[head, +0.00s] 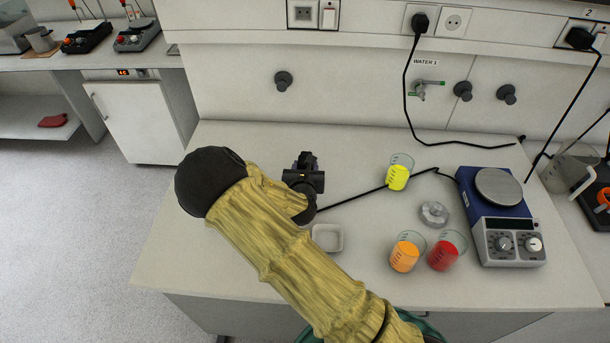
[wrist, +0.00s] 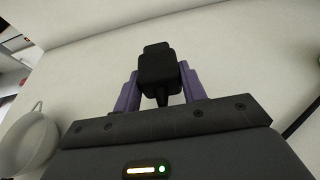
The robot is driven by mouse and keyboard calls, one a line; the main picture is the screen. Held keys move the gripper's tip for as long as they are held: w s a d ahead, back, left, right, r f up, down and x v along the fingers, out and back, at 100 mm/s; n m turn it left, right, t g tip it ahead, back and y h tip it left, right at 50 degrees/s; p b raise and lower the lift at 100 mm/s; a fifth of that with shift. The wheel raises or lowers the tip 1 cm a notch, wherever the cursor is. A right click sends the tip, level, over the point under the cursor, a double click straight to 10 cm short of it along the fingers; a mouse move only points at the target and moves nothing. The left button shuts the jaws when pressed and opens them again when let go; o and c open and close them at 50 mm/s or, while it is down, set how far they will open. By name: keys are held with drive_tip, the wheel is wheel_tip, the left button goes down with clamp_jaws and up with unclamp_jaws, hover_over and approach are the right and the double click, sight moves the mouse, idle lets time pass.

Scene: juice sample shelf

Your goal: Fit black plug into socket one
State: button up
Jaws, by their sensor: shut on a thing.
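My gripper (head: 304,178) is over the left part of the bench. In the wrist view its purple fingers (wrist: 160,84) are shut on a black plug (wrist: 158,68), with the cable leaving toward the palm. In the head view the gripper and arm mostly hide this plug; a black cable runs from there to the blue hotplate (head: 483,192). On the wall, a round white socket (head: 453,20) is empty, and another black plug (head: 420,22) sits in the socket left of it. No label reading one is visible by a socket, so I cannot tell which is socket one.
Beakers with yellow (head: 397,177), orange (head: 404,256) and red (head: 442,255) liquid stand on the bench (head: 240,270). A small white dish (head: 327,238) lies beside my arm. A tap (head: 421,90) and dark knobs stick out of the wall. A plug sits near label 2 (head: 578,38).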

drive_tip(key=f, duration=0.3)
drive_tip(key=shift+w+f+p, duration=0.1)
drive_tip(key=shift+w+p, duration=0.15)
drive_tip(key=shift+p, duration=0.1)
drive_tip(key=shift+a+f, duration=0.1)
drive_tip(key=shift+f, duration=0.2)
drive_tip(key=shift+s+a, duration=0.15)
drive_tip(key=shift+s+r, duration=0.1)
drive_tip(key=shift+s, duration=0.05)
drive_tip(key=shift+d, duration=0.2)
drive_tip(key=shift+d+f, duration=0.2)
drive_tip(key=shift+f, duration=0.25)
drive_tip(key=o, duration=1.2)
drive_tip(key=shift+a, duration=0.15)
drive_tip(key=shift+c, duration=0.2)
drive_tip(key=shift+r, duration=0.1)
